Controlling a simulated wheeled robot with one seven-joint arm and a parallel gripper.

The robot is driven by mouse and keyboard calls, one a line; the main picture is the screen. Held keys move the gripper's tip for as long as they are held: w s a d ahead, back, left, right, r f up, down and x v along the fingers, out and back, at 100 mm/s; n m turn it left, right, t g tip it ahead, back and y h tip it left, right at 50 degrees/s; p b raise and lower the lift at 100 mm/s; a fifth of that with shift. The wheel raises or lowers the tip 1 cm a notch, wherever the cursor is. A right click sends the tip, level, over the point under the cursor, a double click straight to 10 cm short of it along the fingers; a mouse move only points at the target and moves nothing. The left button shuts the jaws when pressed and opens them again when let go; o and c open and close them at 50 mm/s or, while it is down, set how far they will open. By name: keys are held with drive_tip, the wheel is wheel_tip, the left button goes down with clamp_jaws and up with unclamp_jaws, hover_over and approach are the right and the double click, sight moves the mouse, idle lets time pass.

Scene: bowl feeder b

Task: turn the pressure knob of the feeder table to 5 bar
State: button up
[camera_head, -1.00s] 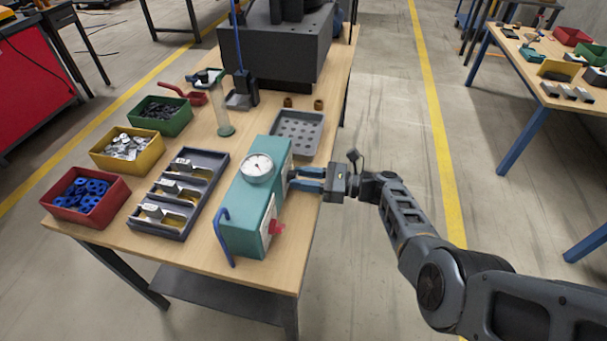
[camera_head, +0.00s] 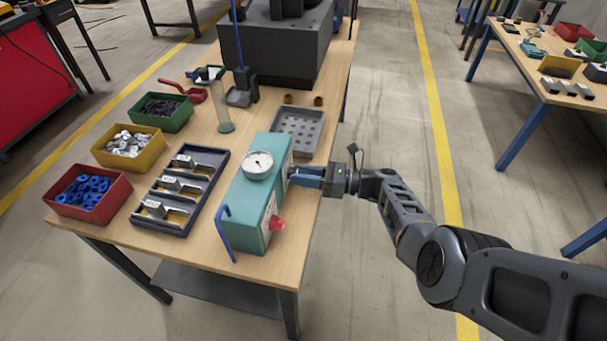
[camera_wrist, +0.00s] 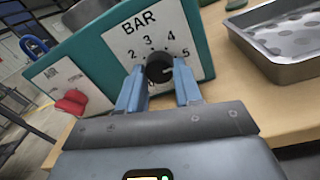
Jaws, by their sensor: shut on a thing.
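The teal feeder box (camera_head: 244,215) stands at the table's right edge, with a round white gauge (camera_head: 258,164) on top; its needle is too small to read. In the wrist view, the box's side carries a white plate marked BAR (camera_wrist: 190,25) with numbers 2, 3, 4 and 5 around the black pressure knob (camera_wrist: 158,67). A small light mark shows on the knob's right side, roughly toward the 5, but its exact setting is unclear. My gripper (camera_wrist: 159,88) has its blue fingers on either side of the knob, shut on it. In the head view, my gripper (camera_head: 294,174) reaches the box from the right.
A red knob (camera_head: 277,224) sits on the same side of the box, and a blue bent handle (camera_head: 226,234) at its front. A grey perforated tray (camera_head: 320,134) lies behind the box. A dark compartment tray (camera_head: 215,190) and colored bins stand to the left.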

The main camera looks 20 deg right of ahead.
drive_tip(key=o, duration=1)
drive_tip(key=shift+s+d, duration=0.1)
drive_tip(key=shift+v, duration=3.85)
drive_tip(key=shift+f, duration=0.2)
